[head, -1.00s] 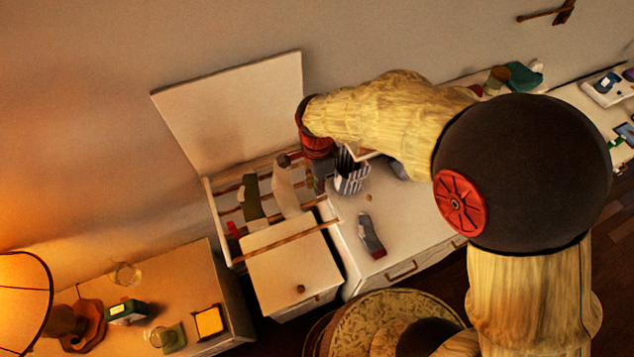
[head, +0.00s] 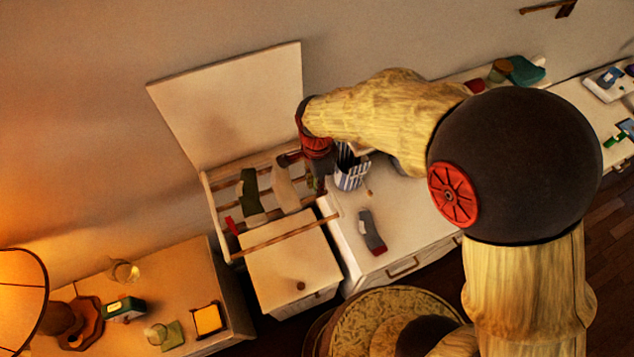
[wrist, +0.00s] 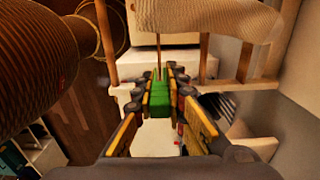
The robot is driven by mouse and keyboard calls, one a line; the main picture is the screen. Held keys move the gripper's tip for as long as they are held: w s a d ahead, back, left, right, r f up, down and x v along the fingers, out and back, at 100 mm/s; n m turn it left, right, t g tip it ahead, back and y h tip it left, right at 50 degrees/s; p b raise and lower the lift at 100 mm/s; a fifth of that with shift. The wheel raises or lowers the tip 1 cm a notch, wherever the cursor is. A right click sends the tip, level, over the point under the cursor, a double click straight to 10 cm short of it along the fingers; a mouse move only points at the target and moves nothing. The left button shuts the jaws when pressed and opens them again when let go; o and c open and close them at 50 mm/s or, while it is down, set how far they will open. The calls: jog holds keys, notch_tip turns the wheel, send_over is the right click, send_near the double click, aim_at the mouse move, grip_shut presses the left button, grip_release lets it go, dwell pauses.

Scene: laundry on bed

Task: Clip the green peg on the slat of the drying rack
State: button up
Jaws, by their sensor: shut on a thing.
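The green peg (wrist: 160,97) is between the two fingers of my gripper (wrist: 160,85) in the wrist view. My gripper is shut on it, with the peg's far end pointing forward between the fingertips. The drying rack (head: 290,235) has several wooden slats and stands left of my gripper (head: 318,180) in the head view. In the wrist view, the rack's wooden bars (wrist: 243,62) lie beyond and around the fingertips. I cannot tell whether the peg touches a slat. The peg is not clear in the head view.
A striped cup (head: 351,172) stands close to my gripper. A grey and red sock (head: 371,232) lies on the white cabinet (head: 410,225).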

jog(key=shift+f+b, duration=1.9)
jog(key=shift+f, duration=1)
jog(key=o, duration=0.8)
notch_tip(320, 180, up, 12)
jog(key=shift+r, duration=0.1)
dwell(0.5)
dwell(0.5)
